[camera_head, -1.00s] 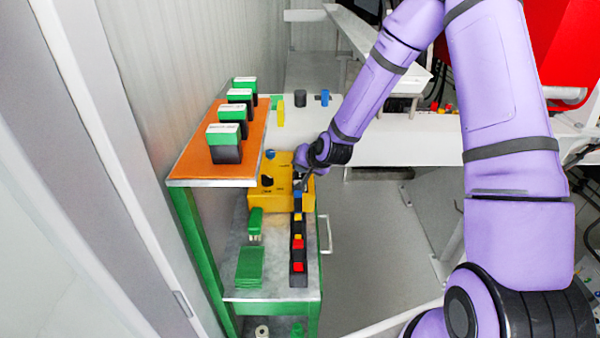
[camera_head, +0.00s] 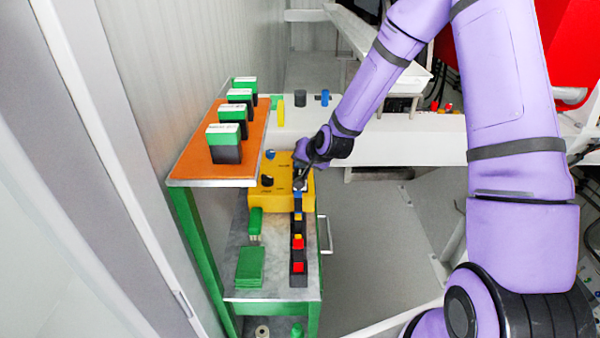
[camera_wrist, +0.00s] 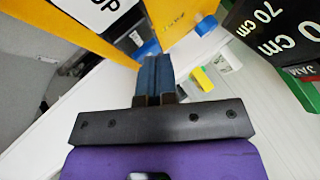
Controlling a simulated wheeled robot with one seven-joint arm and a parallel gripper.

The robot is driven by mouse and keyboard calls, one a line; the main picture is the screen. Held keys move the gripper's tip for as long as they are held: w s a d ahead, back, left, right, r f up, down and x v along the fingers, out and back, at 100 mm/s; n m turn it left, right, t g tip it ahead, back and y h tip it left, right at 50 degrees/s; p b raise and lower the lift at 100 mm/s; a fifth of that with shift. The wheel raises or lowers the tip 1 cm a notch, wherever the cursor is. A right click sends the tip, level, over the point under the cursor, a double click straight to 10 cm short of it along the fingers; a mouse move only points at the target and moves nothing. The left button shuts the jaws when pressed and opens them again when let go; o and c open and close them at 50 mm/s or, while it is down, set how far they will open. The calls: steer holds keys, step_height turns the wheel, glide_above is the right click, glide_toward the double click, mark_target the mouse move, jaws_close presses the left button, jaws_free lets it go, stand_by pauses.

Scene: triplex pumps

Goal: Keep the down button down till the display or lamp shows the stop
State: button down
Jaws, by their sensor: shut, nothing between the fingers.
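A yellow control box (camera_head: 265,199) with a blue knob and a black knob stands on the bench. A black strip (camera_head: 298,255) with yellow and red buttons lies in front of its right part. My gripper (camera_head: 299,186) is over the box's right end; it also shows in the wrist view (camera_wrist: 156,58), fingers together and empty. In the wrist view, a blue part (camera_wrist: 146,48) is just beyond the fingertips, partly hidden by them; I cannot tell whether they touch. I cannot tell which button is the down button. No lit lamp or stop reading is visible.
An orange-topped shelf (camera_head: 188,167) with several green-and-black blocks is left of the box. Green pieces (camera_head: 250,267) lie on the grey bench. In the wrist view, a black panel (camera_wrist: 262,25) reading "70 cm" and "0 cm" is at upper right. Grey floor to the right is clear.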

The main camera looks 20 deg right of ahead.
mark_target(302, 172)
steer(key=shift+r, duration=2.5)
steer(key=shift+r, duration=0.1)
steer(key=s+d+r+n+g+h, duration=0.1)
steer(key=s+d+r+n+h, duration=0.1)
steer(key=s+r, duration=0.95)
steer(key=s+d+r+n+g+h, duration=0.1)
steer(key=s+d+r+n+g, duration=0.15)
steer(key=s+r, duration=0.95)
steer(key=s+d+r, duration=0.1)
steer(key=s+r, duration=0.1)
steer(key=s, duration=1.2)
steer(key=shift+d+n, duration=0.4)
steer(key=shift+n, duration=0.05)
